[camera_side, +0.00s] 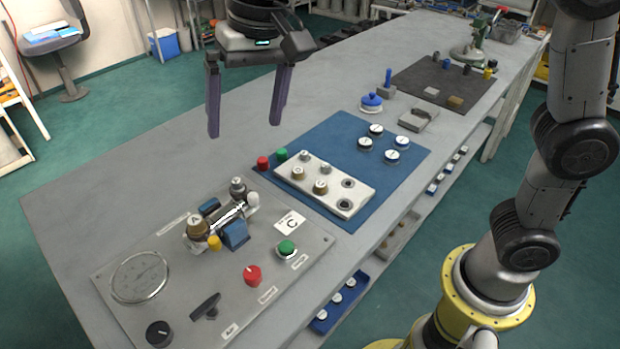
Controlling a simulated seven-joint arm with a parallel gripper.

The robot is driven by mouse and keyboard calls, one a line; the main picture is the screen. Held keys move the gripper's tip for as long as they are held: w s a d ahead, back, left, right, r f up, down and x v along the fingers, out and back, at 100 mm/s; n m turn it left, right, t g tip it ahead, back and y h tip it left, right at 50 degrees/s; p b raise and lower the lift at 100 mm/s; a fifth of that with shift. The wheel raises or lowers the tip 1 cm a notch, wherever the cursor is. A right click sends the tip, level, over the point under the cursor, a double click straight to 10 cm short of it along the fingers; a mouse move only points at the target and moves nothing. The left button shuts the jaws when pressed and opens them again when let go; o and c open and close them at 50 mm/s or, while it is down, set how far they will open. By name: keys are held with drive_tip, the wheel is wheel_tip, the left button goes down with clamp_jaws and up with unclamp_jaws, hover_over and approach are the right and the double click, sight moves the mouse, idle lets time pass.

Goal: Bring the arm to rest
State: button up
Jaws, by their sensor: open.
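My gripper (244,108) hangs above the workbench (140,170), high and toward its far long edge. Its two dark fingers point down and stand wide apart, with nothing between them. The grey air panel (185,305) lies on the bench in front, below and to the left of the gripper. It carries a round gauge (139,277), a brass part marked A (196,227), a red knob (252,275), a green button (286,248), a black lever (206,306) and a card marked C (290,223). The gripper touches none of these.
A blue mat (400,170) holds a white block (325,187) with several fittings, several white-topped gauges and red and green caps. Behind lie a blue-knobbed pot (371,102), a dark mat (430,77) with small parts and a green press (478,45). The bench's left part is bare.

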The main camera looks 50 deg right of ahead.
drive_tip(key=s+d+r+t, duration=0.1)
drive_tip(key=s+d, duration=0.5)
drive_tip(key=d, duration=0.3)
drive_tip(key=s+d+t, duration=0.2)
drive_tip(key=s+d, duration=0.4)
drive_tip(key=d, duration=0.2)
drive_tip(key=s+d+f+n+h, duration=0.1)
drive_tip(key=s+d+f+n, duration=0.2)
drive_tip(key=s+f, duration=0.5)
drive_tip(key=shift+s+d+f+t, duration=0.3)
drive_tip(key=shift+s+d+f, duration=0.1)
drive_tip(key=shift+f, duration=0.4)
